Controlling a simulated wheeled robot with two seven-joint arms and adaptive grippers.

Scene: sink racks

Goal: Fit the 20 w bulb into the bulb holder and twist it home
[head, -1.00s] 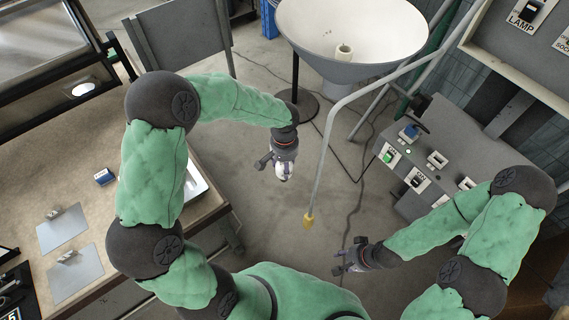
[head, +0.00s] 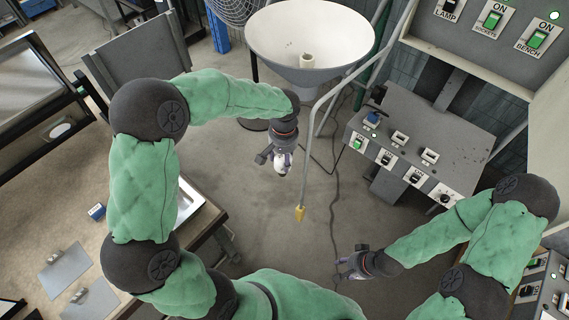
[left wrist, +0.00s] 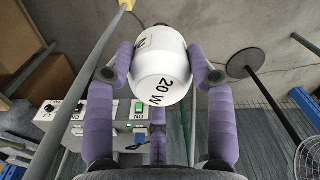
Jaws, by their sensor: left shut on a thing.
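The 20 W bulb (left wrist: 162,70) is white with black "20 W" lettering in the left wrist view. My left gripper (left wrist: 163,75) is shut on it, with purple padded fingers on both sides. In the head view my left gripper (head: 280,160) hangs over the open floor below the lamp bowl, with the white bulb (head: 283,166) small at its tip. The bulb holder (head: 307,61) is a cream cylinder inside the wide grey-white bowl (head: 275,35), apart from the bulb. My right gripper (head: 352,262) is over the floor at the lower right; its fingers look spread and empty.
A control console (head: 440,150) with switches stands at the right. A workbench (head: 125,235) with metal plates is at the left.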

